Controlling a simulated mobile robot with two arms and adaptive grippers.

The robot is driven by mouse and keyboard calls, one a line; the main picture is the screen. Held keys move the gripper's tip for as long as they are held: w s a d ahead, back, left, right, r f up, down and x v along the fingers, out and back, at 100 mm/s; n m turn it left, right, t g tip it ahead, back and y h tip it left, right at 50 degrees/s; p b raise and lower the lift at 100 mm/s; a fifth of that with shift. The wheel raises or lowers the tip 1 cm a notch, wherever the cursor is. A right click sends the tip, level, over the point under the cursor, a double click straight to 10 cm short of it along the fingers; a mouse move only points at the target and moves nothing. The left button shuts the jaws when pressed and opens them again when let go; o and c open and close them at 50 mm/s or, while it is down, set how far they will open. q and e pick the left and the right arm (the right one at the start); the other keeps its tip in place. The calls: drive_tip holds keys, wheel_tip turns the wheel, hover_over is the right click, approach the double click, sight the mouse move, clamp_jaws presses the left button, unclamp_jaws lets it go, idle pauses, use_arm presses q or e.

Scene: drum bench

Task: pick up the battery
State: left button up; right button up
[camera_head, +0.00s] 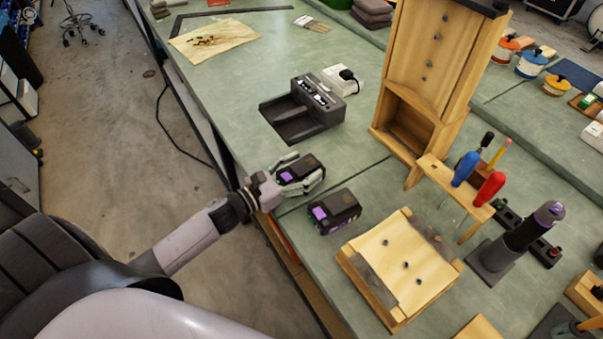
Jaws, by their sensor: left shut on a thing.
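A black battery with purple marks (301,168) is between the fingers of my left gripper (310,180), near the bench's left edge. My left gripper is shut on this battery. I cannot tell whether the battery is lifted off the bench or touching it. A second black and purple battery (334,211) sits on the bench just right of and nearer than the held one, apart from it. My right gripper is not in view.
A dark charger (303,108) stands farther back on the green bench (225,75). A wooden block with dark spots (402,267), a tall wooden stand (437,60), and a rack with a blue screwdriver (465,168) and a red one (489,188) are to the right.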

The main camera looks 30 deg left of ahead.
use_arm(q)
drive_tip(key=shift+r, duration=0.1)
drive_tip(key=c, duration=0.3)
drive_tip(key=shift+c, duration=0.2)
